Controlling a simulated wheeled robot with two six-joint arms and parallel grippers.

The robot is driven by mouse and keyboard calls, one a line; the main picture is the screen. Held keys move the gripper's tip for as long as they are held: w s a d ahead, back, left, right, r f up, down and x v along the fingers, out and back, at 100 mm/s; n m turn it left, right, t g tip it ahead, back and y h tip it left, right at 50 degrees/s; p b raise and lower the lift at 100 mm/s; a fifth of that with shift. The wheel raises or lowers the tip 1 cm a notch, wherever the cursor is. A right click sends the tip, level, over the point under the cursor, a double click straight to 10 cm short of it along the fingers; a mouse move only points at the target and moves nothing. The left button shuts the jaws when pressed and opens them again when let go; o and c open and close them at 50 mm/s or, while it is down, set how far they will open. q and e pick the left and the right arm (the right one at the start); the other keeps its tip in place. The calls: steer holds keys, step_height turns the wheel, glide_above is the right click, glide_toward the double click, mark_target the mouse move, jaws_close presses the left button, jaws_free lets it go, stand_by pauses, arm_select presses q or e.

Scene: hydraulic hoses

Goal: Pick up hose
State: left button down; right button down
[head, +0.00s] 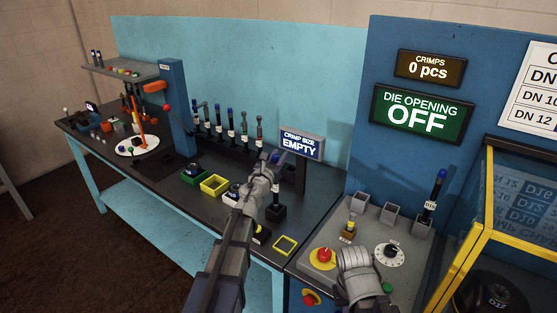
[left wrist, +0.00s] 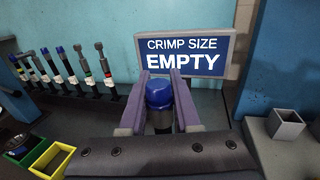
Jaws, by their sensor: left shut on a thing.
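My left gripper (head: 274,160) is in front of the crimp size sign (head: 302,145), which reads EMPTY. In the left wrist view its two fingers (left wrist: 160,98) are shut on a blue-capped hose (left wrist: 159,94), one finger on each side of the cap. In the head view the gripper hides much of this hose. Its lower part, with a white label (head: 276,189), shows above a black block (head: 276,212); I cannot tell whether it rests in it. My right arm shows at the bottom, but its gripper fingers do not.
Several hoses stand in a rack (head: 228,140) left of the gripper. Green (head: 194,175) and yellow (head: 214,185) bins sit before it. Another blue-capped hose (head: 435,190) stands at right beside grey holders (head: 390,213). A control panel with a red button (head: 323,255) lies front right.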

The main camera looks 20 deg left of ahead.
step_height(320, 180, up, 9)
steer(key=p, duration=0.8)
steer(key=shift+f, duration=0.15)
